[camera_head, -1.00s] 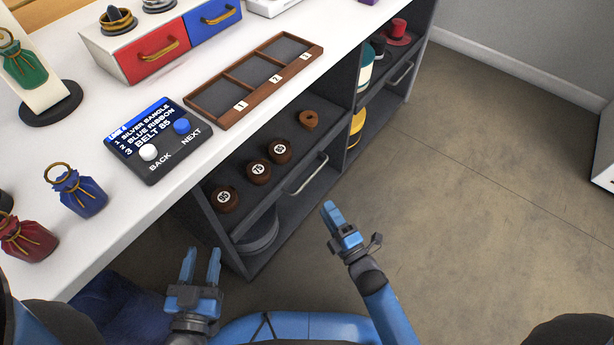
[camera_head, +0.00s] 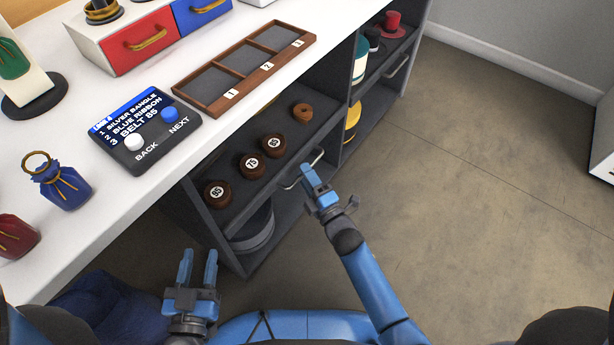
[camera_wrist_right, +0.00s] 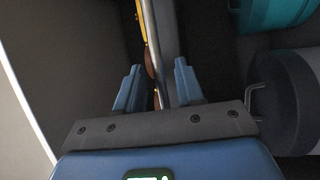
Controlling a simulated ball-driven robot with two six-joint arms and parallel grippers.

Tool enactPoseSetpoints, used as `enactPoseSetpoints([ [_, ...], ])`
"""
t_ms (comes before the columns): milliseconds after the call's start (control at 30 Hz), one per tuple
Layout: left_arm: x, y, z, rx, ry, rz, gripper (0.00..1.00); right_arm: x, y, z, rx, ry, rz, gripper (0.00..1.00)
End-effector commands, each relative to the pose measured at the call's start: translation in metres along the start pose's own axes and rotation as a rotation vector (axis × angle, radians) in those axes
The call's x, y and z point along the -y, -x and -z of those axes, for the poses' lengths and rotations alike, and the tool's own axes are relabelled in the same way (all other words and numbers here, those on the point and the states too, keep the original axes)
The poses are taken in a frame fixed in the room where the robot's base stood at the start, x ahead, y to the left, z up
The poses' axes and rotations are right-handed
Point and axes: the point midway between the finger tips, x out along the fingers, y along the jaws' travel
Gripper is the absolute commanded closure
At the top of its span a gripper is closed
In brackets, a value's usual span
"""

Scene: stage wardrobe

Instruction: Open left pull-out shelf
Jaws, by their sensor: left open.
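The left pull-out shelf (camera_head: 240,195) is the dark upper shelf under the white counter. It carries several brown rolled belts (camera_head: 274,145) and looks shut. Its silver handle (camera_head: 317,157) is partly hidden behind my right gripper (camera_head: 308,178). In the right wrist view, my right gripper (camera_wrist_right: 157,88) has its fingers apart, with a pale bar (camera_wrist_right: 154,40) running between or beyond them. I cannot tell whether it touches the handle. My left gripper (camera_head: 198,262) is open and empty, low and in front of the cabinet's near end.
A screen with buttons (camera_head: 145,125), a three-part tray (camera_head: 205,92) and pouches (camera_head: 62,184) are on the counter (camera_head: 110,215). A second pull-out shelf with its handle (camera_head: 398,66) is farther right. A grey round item (camera_head: 255,230) is below.

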Motion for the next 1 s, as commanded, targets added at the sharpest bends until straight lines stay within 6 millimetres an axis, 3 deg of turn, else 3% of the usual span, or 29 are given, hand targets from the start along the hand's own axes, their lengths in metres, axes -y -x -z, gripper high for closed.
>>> enactPoseSetpoints([
  [133, 0.0, 0.0, 0.0002, 0.0, 0.0, 0.0, 0.57, -0.0001, 0.0001, 0.0001, 0.0, 0.0, 0.0, 0.64],
  [367, 0.0, -0.0001, 0.0002, 0.0, 0.0, 0.0, 0.57, -0.0002, 0.0002, 0.0001, 0.0, 0.0, 0.0, 0.99],
  [1000, 0.0, 0.0001, 0.0033, 0.0, 0.0, 0.0, 0.57, -0.0012, 0.0051, -0.0018, 0.0, 0.0, 0.001, 1.0],
])
